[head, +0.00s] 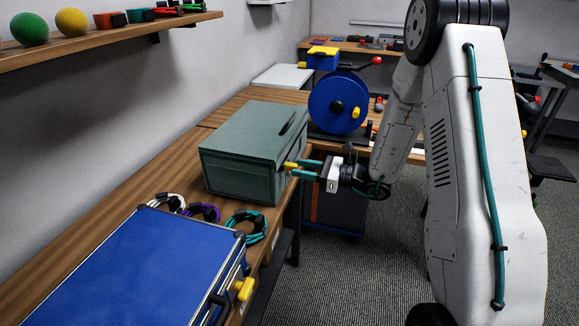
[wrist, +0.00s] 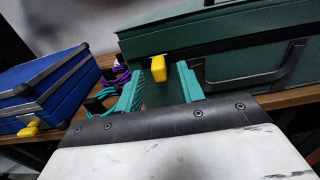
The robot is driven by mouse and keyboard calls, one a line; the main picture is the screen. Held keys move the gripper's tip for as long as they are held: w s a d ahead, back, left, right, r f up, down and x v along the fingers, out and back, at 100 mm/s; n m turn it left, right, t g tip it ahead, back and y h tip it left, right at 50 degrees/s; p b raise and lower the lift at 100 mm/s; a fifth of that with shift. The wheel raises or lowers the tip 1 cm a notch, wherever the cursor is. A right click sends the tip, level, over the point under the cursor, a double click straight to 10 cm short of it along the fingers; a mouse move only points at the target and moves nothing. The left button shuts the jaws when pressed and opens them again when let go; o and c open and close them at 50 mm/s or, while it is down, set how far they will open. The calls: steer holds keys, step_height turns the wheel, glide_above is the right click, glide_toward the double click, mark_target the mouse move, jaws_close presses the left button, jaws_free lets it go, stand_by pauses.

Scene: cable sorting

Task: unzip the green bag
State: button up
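The green bag (head: 255,145) is a closed, box-shaped case standing on the wooden bench, with a dark handle on its front in the wrist view (wrist: 255,72). A yellow zipper pull (head: 291,167) sticks out at its near corner, and it also shows in the wrist view (wrist: 159,68). My gripper (head: 304,170) is at that corner with its teal fingers around the yellow pull. In the wrist view my gripper (wrist: 163,78) has its fingers apart, one on each side of the pull, with gaps visible. The zipper's track is hard to make out.
A blue case (head: 135,270) with a yellow latch (head: 244,289) lies at the near end of the bench (head: 95,215). White, purple and teal cable coils (head: 246,228) lie between it and the bag. A blue reel (head: 338,103) stands behind the bag.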

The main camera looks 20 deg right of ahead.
mark_target(292, 163)
steer(key=shift+x, duration=1.8)
steer(key=shift+w, duration=0.1)
jaws_close()
